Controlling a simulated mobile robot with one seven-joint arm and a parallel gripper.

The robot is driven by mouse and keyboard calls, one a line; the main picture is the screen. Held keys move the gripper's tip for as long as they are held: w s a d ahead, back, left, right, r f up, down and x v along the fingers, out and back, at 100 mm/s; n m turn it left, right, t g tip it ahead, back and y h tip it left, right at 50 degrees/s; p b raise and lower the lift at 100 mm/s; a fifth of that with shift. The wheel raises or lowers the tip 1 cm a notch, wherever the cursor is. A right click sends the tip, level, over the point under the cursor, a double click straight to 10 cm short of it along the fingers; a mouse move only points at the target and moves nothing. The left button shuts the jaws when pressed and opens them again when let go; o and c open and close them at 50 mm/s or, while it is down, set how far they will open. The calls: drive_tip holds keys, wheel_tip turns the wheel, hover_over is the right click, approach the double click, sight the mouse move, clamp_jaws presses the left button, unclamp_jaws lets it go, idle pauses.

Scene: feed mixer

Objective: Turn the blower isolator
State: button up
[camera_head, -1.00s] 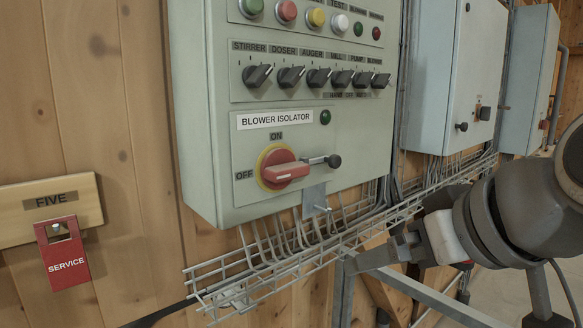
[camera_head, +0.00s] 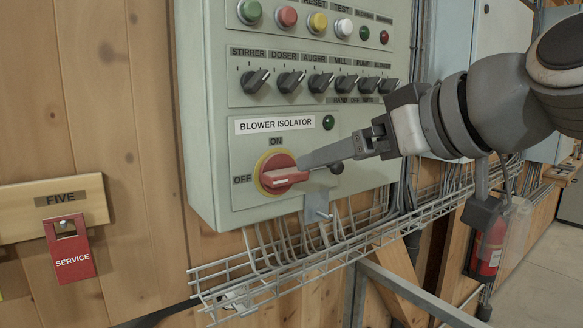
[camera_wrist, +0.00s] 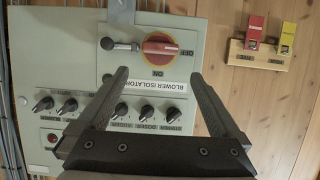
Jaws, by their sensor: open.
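The blower isolator (camera_head: 283,174) is a red rotary handle on a yellow ring, low on the grey-green panel, with ON above and OFF to its left. Its grip bar lies roughly level, pointing right. In the wrist view the isolator (camera_wrist: 160,46) appears upside down, just beyond the fingertips. A short rod with a black ball knob (camera_wrist: 107,43) is beside it; in the head view my gripper partly covers this rod. My gripper (camera_head: 303,160) is open and empty, its fingers reaching from the right to the isolator's right side. In the wrist view the gripper (camera_wrist: 160,75) straddles the label area; contact cannot be told.
Selector switches (camera_head: 320,83) line the panel above the BLOWER ISOLATOR label (camera_head: 275,124). A metal bracket (camera_head: 318,207) projects below the panel's edge, over a wire cable tray (camera_head: 270,278). A red SERVICE tag (camera_head: 69,250) hangs on a wooden board at left. A fire extinguisher (camera_head: 488,250) stands right.

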sight(290, 172)
drive_tip(key=p+x, duration=0.1)
drive_tip(key=x, duration=1)
drive_tip(key=shift+a, duration=0.15)
drive_tip(key=c, duration=1.1)
